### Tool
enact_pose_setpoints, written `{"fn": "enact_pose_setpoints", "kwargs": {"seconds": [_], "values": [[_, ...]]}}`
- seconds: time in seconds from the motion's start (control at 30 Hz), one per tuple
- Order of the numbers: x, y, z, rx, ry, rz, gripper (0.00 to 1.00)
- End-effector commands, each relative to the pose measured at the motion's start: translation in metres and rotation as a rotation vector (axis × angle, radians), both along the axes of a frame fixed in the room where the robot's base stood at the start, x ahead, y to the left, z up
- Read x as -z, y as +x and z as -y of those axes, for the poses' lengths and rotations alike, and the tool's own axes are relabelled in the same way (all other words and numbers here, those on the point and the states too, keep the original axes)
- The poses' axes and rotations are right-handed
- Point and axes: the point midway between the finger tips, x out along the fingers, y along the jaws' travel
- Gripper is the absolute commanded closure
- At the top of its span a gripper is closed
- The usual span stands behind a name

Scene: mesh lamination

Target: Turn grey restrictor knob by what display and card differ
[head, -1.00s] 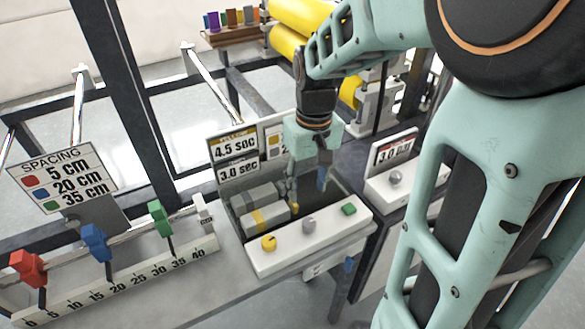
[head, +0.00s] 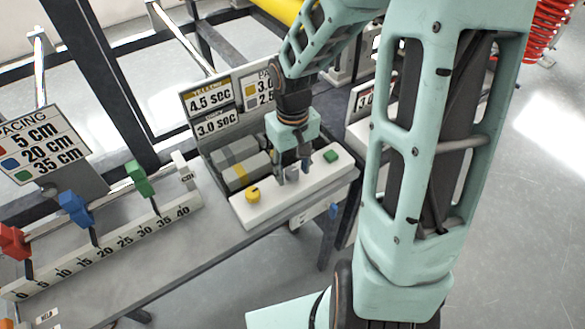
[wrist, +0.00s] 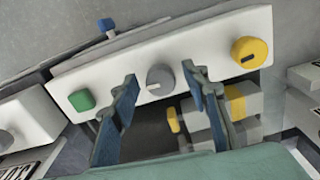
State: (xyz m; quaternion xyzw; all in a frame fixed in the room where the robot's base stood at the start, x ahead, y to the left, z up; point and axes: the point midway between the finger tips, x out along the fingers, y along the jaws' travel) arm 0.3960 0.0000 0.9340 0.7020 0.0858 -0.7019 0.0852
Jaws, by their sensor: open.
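The grey restrictor knob (wrist: 160,79) sits mid-panel on a white control strip (wrist: 215,42), between a green button (wrist: 81,100) and a yellow knob (wrist: 249,52). My gripper (wrist: 159,72) is open, with one blue finger on each side of the grey knob in the wrist view; contact cannot be told. In the head view my gripper (head: 292,174) is low over the strip and partly covers the grey knob. The display (head: 212,110) reads 4.5 sec under a yellow label and 3.0 sec below. The card (head: 262,90) shows 3.0 and 2.5, its right side hidden by my arm.
Grey cylinders (head: 240,165), one with a yellow band, lie in a recess behind the strip. A spacing rail with red, blue and green clamps (head: 140,178) stands left. Another white panel (head: 358,135) stands right, partly hidden by my arm.

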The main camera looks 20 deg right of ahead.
Motion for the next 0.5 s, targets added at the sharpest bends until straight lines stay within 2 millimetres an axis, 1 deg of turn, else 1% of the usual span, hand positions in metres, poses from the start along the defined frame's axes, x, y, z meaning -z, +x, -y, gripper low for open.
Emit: {"fn": "enact_pose_setpoints", "kwargs": {"seconds": [0.23,0.27,0.5], "values": [[0.0009,-0.0001,0.0,-0.001,0.0,0.0,0.58],[0.0009,-0.0001,0.0,-0.001,0.0,0.0,0.6],[0.0007,0.0,0.0,-0.001,0.0,0.0,0.86]]}}
